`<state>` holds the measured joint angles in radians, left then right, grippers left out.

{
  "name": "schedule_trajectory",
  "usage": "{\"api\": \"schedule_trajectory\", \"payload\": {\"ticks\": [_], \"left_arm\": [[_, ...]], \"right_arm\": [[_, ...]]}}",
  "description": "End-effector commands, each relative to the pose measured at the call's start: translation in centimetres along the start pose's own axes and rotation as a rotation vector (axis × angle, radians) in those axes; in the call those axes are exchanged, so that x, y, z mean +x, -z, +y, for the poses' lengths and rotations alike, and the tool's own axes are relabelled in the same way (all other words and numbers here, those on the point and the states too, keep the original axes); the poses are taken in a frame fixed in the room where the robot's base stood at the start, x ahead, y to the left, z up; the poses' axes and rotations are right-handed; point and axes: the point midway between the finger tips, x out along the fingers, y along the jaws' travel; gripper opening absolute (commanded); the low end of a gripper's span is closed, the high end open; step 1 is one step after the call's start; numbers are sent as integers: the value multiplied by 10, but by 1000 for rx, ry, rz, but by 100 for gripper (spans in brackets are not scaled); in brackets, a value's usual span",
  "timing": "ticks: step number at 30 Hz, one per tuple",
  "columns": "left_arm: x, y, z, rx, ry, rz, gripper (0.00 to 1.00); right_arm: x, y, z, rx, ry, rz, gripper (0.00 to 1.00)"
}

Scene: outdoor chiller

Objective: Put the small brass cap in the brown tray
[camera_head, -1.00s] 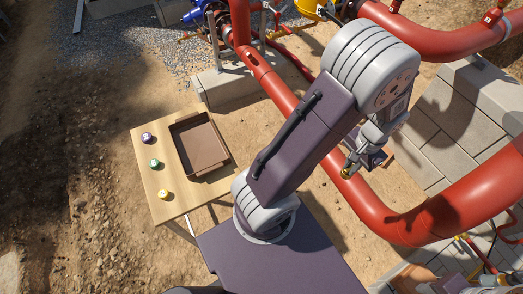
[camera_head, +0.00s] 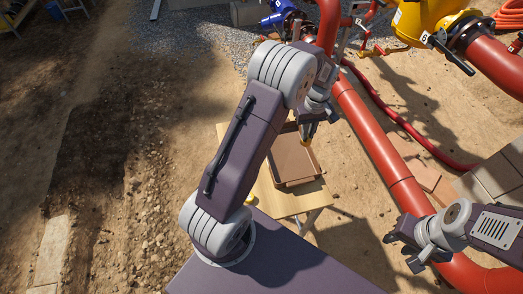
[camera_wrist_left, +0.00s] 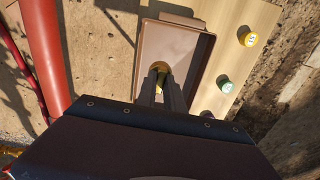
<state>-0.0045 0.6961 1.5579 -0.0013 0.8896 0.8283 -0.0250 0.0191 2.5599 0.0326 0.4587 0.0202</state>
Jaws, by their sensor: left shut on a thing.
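The brown tray (camera_head: 297,165) lies on the wooden table, partly behind my left arm. My left gripper (camera_head: 305,136) is above the tray, pointing down. In the left wrist view, its fingers (camera_wrist_left: 161,84) are over the tray (camera_wrist_left: 187,45), shut on the small brass cap (camera_wrist_left: 158,82). The cap is mostly hidden between the fingers; I cannot tell its exact height above the tray floor. My right gripper (camera_head: 398,252) is to the right, away from the table, with its fingers spread and nothing between them.
On the table (camera_wrist_left: 240,15) beside the tray stand a yellow-topped item (camera_wrist_left: 249,36) and a green-topped item (camera_wrist_left: 225,84). A large red pipe (camera_head: 375,135) runs to the right of the table. A yellow valve body (camera_head: 425,22) is at the back right.

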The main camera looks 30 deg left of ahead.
Motion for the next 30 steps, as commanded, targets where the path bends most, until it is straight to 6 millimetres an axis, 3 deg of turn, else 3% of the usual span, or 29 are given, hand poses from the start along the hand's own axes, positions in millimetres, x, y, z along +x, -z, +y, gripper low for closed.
{"api": "schedule_trajectory", "payload": {"ticks": [15, 24, 30], "left_arm": [[29, 55, 64, -936, 1, 1, 0], [42, 69, 81, -1431, 1, 2, 0], [44, 70, 84, -1576, 1, 2, 0]], "right_arm": [[33, -4, 1, 0, 0, 0, 36], [47, -5, 1, 0, 0, 0, 36], [50, -5, 1, 0, 0, 0, 36]]}}
